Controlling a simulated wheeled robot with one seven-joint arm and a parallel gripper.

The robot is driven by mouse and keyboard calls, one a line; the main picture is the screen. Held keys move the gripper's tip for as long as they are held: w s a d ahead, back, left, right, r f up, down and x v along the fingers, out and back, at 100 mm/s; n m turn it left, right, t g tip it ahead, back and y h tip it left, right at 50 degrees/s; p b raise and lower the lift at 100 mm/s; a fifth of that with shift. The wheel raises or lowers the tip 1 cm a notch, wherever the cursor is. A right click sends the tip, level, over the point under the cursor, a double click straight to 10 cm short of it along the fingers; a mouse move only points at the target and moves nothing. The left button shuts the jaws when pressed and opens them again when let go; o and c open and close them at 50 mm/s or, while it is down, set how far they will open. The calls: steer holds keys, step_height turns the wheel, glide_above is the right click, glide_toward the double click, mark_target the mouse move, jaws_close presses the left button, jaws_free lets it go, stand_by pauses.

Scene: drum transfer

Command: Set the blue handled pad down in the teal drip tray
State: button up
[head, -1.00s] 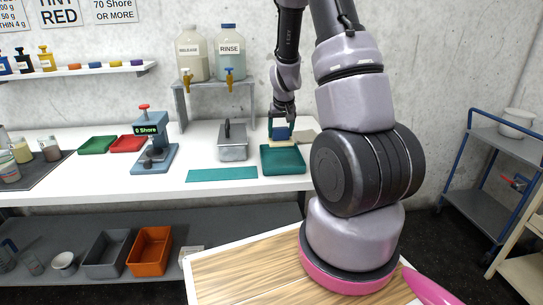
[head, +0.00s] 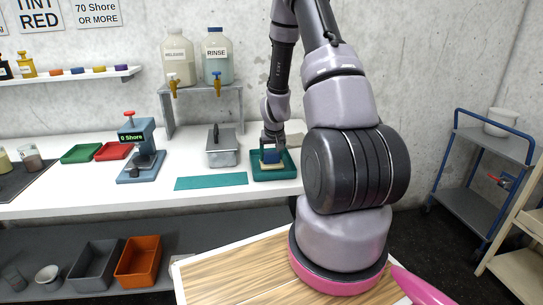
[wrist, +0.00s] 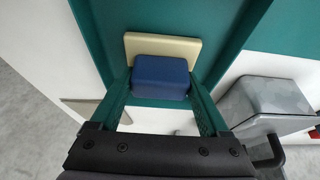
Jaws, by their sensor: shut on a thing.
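The blue handled pad has a blue block handle (wrist: 161,77) on a cream base (wrist: 160,46); its handle also shows small in the head view (head: 270,156). My gripper (wrist: 160,92) is shut on the blue handle, one finger on each side. The teal drip tray (head: 287,172) stands on the white bench, and my gripper is over it in the head view. In the wrist view the teal tray floor (wrist: 208,20) lies behind and around the pad. I cannot tell whether the pad's base touches the tray floor.
A grey lidded metal box (head: 222,151) stands left of the tray, and a teal mat (head: 211,181) lies in front of it. A grey stand (head: 203,91) with two dispensers is behind. A blue hardness tester (head: 141,150) is further left.

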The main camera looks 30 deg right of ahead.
steer(key=o, duration=1.5)
steer(key=shift+f, duration=0.15)
steer(key=s+a+r+t+y, duration=0.1)
steer(key=s+a+r, duration=0.25)
steer(key=r, duration=0.65)
steer(key=s+a+r+y, duration=0.1)
steer(key=s+a+r, duration=0.25)
steer(key=r, duration=0.55)
steer(key=s+a+r+t, duration=0.1)
steer(key=s+a+r, duration=0.25)
steer(key=r, duration=0.65)
steer(key=shift+m+t+y, duration=0.4)
steer(key=shift+y, duration=0.3)
steer(key=s+a+r, duration=0.1)
steer(key=s+r, duration=0.2)
steer(key=s, duration=0.2)
steer(key=s+a+r, duration=0.2)
steer(key=s+r, duration=0.2)
steer(key=s, duration=0.2)
steer(key=s+a+r, duration=0.2)
steer(key=s+r, duration=0.1)
steer(key=s, duration=0.3)
steer(key=shift+s+r, duration=0.1)
steer(key=shift+r, duration=0.05)
